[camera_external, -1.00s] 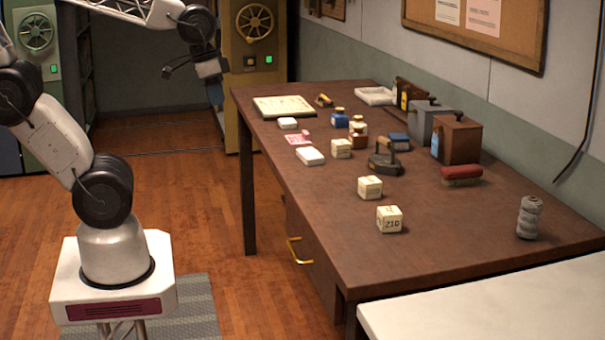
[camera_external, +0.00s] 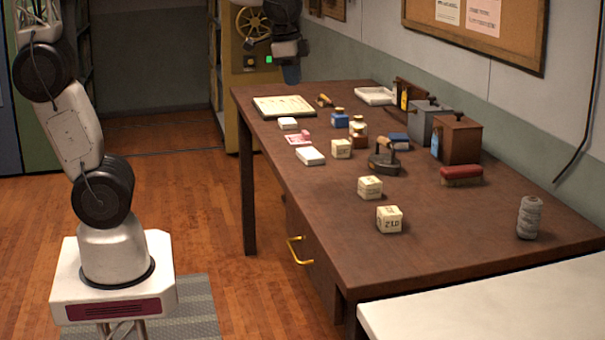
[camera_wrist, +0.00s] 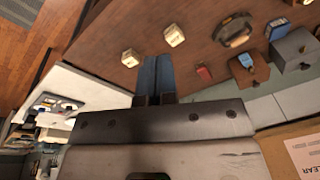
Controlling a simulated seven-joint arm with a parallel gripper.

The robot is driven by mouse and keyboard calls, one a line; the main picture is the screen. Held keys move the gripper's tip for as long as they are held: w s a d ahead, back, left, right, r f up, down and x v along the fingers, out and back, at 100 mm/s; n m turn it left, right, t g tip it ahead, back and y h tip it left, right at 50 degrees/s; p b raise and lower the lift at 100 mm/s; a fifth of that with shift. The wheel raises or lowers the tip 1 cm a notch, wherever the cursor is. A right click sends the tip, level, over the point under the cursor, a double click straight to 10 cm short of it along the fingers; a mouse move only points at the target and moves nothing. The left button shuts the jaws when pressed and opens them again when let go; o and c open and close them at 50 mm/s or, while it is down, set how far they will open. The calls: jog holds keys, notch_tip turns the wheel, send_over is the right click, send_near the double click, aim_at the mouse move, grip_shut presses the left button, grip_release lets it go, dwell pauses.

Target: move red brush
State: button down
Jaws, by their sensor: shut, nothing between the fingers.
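The red brush (camera_external: 461,174) lies on the dark wooden table (camera_external: 310,220), just in front of the brown box, with its red back up. In the wrist view the red brush (camera_wrist: 203,73) shows right of my fingers, apart from them. My gripper (camera_external: 291,75) is in the air near the table's far left end, well away from the brush. In the wrist view my gripper (camera_wrist: 158,76) has its two blue fingers together, with nothing between them.
A brown box (camera_external: 456,140) and a grey box (camera_external: 425,123) stand behind the brush. A flat iron (camera_external: 384,160), two cream cubes (camera_external: 389,219) and a grey spool (camera_external: 529,217) stand around it. A white surface (camera_external: 500,305) adjoins the front. The table's front right is mostly clear.

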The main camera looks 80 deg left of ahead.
jog(key=w+d+f+m, duration=0.2)
jog(key=w, duration=0.7)
jog(key=w+d+f+m+g, duration=0.1)
jog(key=w+d+f+m, duration=0.15)
jog(key=w, duration=0.65)
jog(key=w+d+f+m, duration=0.2)
jog(key=w+m, duration=0.1)
jog(key=w, duration=0.6)
jog(key=w+d+f+m, duration=0.1)
jog(key=w+d+f, duration=0.1)
jog(key=w+f, duration=0.3)
jog(key=w+d+f+m+y, duration=0.1)
jog(key=w+d+f+m, duration=0.1)
jog(key=w+f, duration=0.4)
jog(key=w+d+f+m, duration=0.2)
jog(key=w+d+f, duration=0.1)
jog(key=w+f, duration=0.3)
jog(key=shift+w+d+m+g+y, duration=0.15)
jog(key=shift+w+m+g+y, duration=0.2)
jog(key=shift+w, duration=0.75)
